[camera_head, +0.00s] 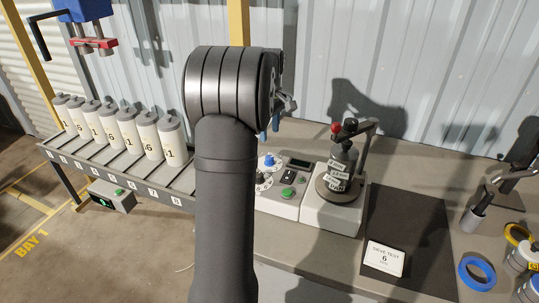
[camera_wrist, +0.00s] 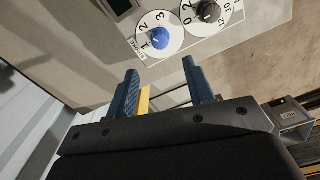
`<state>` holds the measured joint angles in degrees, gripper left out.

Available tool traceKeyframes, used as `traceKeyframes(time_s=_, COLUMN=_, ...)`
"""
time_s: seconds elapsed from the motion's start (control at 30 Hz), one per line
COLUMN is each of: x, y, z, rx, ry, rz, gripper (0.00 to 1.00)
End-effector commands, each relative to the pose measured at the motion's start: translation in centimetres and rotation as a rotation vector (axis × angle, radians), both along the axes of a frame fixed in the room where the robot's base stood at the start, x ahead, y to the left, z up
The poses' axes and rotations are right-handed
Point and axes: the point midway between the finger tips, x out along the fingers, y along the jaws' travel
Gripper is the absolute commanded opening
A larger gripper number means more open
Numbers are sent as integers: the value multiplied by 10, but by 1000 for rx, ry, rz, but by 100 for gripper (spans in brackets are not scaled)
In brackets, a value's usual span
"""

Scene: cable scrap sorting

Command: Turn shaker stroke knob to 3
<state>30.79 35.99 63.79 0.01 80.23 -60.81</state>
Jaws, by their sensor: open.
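The stroke knob is blue and sits on a white dial marked 1, 2 and 3 in the wrist view (camera_wrist: 159,38); it also shows on the control box in the head view (camera_head: 268,160). I cannot make out for certain which number it points at. My gripper (camera_wrist: 160,66) is open, its two blue fingers apart with nothing held between them. In the picture the knob lies just beyond the gap between the fingertips, apart from both. In the head view my gripper (camera_head: 270,127) is mostly hidden behind my arm, above the box.
A black knob (camera_wrist: 208,11) on a numbered dial sits beside the blue one. The control box (camera_head: 282,203) also has a display and a green button. The sieve shaker (camera_head: 338,170) stands right of it. Several labelled bottles (camera_head: 128,133) stand on the left rack.

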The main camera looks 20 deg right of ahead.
Motion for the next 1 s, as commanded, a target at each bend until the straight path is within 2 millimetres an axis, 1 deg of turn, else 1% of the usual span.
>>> traceKeyframes(time_s=0.03, x=-1, y=1, z=-13, rx=2, ry=5, rz=0, gripper=48)
traceKeyframes(time_s=0.2, x=-1, y=1, z=-50, rx=2, ry=5, rz=0, gripper=48)
traceKeyframes(time_s=0.3, x=-1, y=0, z=-68, rx=1, ry=3, rz=-1, gripper=48)
traceKeyframes(time_s=0.43, x=0, y=0, z=-87, rx=0, ry=1, rz=-1, gripper=48)
traceKeyframes(time_s=0.63, x=0, y=0, z=-100, rx=0, ry=0, rz=-1, gripper=48)
traceKeyframes(time_s=0.9, x=0, y=0, z=-101, rx=-1, ry=-1, rz=-1, gripper=48)
traceKeyframes(time_s=0.93, x=0, y=0, z=-101, rx=-1, ry=-1, rz=-1, gripper=44)
traceKeyframes(time_s=1.0, x=0, y=0, z=-101, rx=-1, ry=-1, rz=-1, gripper=30)
